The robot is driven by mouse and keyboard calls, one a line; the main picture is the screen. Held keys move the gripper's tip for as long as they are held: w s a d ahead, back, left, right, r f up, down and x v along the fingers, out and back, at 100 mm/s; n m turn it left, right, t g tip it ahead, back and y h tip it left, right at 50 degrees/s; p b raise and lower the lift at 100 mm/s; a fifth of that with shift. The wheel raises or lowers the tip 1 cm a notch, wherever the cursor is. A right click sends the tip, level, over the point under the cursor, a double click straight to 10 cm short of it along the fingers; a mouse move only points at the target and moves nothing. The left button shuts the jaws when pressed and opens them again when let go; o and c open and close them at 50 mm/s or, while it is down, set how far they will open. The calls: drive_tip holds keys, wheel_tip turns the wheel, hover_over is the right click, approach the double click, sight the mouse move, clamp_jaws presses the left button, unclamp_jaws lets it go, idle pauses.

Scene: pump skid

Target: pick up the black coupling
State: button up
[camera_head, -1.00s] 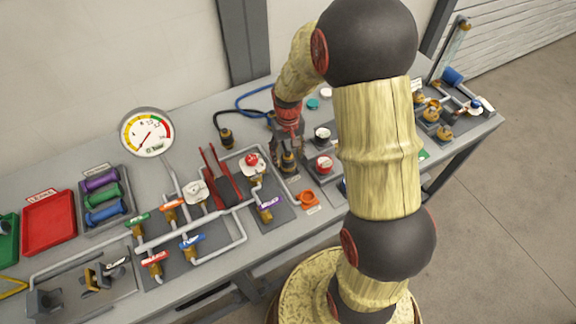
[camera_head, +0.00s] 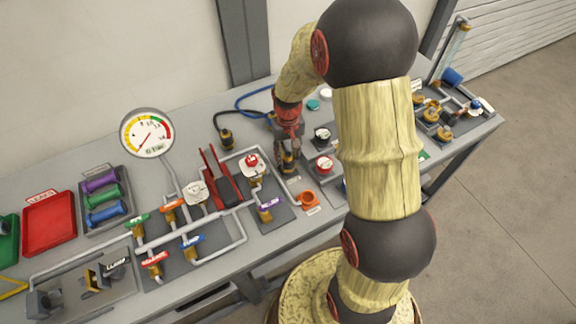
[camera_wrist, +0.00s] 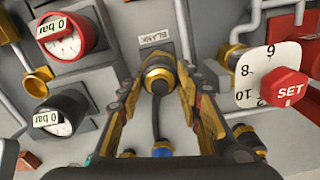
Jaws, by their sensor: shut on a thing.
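The black coupling (camera_wrist: 157,88) has a dark body with a brass collar and a dark hose running from it toward the camera in the wrist view. It stands at the port beside the label BLANK. My gripper (camera_wrist: 160,90) is shut on it, with one finger on each side.
A red gauge (camera_wrist: 68,38) and a black gauge (camera_wrist: 62,115) stand left of my gripper in the wrist view. A SET dial (camera_wrist: 268,75) stands close on the right. Another hose end (camera_head: 226,138) lies behind the pipework.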

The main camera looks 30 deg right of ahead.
drive_tip(key=shift+r, duration=0.1)
drive_tip(key=shift+r, duration=0.55)
wheel_tip(320, 180, up, 2)
drive_tip(key=shift+r+p, duration=0.2)
drive_tip(key=shift+p, duration=0.35)
drive_tip(key=s+a+r+p, duration=0.2)
drive_tip(key=s+a+r, duration=0.2)
drive_tip(key=s+r, duration=0.5)
drive_tip(key=shift+s+r, duration=0.15)
drive_tip(key=shift+s, duration=2.05)
